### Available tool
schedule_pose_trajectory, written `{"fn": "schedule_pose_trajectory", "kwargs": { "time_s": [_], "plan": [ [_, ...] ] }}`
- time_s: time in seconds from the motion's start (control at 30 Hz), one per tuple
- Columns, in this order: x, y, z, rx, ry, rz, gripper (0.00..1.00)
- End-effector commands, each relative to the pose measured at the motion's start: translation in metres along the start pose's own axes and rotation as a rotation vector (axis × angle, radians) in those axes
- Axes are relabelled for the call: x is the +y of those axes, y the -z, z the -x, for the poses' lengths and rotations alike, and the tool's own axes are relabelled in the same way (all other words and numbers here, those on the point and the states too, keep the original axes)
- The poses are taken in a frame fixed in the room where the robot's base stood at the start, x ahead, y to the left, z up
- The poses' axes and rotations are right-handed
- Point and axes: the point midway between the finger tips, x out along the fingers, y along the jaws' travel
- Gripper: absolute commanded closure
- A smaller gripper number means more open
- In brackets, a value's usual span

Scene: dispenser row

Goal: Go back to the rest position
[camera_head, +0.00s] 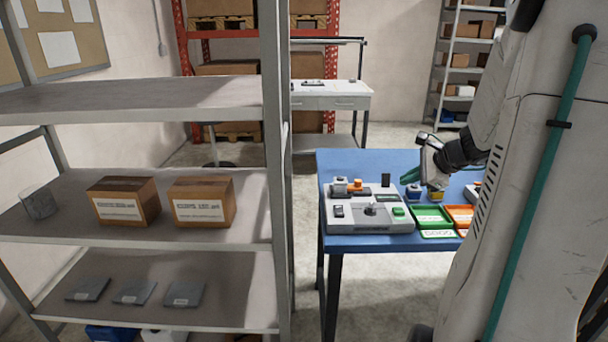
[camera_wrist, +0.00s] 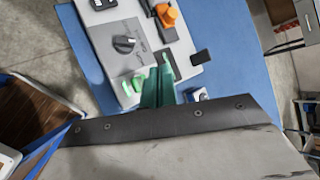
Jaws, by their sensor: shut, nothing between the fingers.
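My gripper (camera_head: 409,176) is over the blue table (camera_head: 355,165), above the right back part of the grey machine. Its green fingers are together with nothing between them. In the wrist view my gripper (camera_wrist: 160,86) points over the machine's edge, next to a green button. The machine (camera_head: 366,217) has a dark knob (camera_head: 370,210), a green button (camera_head: 398,211) and an orange part (camera_head: 355,186). In the wrist view the knob (camera_wrist: 124,44), green button (camera_wrist: 138,83) and orange part (camera_wrist: 168,17) also show. Part of the table is hidden behind my arm.
A green tray (camera_head: 432,233) and an orange tray (camera_head: 462,231) lie on the table right of the machine. A tall grey shelf (camera_head: 277,150) with two cardboard boxes (camera_head: 123,200) stands at the left. A white bench (camera_head: 330,103) stands behind. Floor shows between shelf and table.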

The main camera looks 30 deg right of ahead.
Motion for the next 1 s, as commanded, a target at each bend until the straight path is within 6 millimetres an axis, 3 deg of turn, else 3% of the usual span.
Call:
{"fn": "schedule_pose_trajectory", "kwargs": {
  "time_s": [0.23, 0.37, 0.63, 0.8, 1.0],
  "plan": [
    [0.004, -0.002, 0.000, -0.012, -0.018, 0.040, 1.00],
    [0.037, -0.008, 0.001, -0.037, -0.129, 0.156, 1.00],
    [0.126, -0.100, 0.025, -0.140, -0.465, 0.695, 1.00],
    [0.187, -0.155, 0.053, -0.195, -0.675, 1.102, 1.00],
    [0.245, -0.192, 0.095, -0.213, -0.858, 1.575, 1.00]
  ]
}}
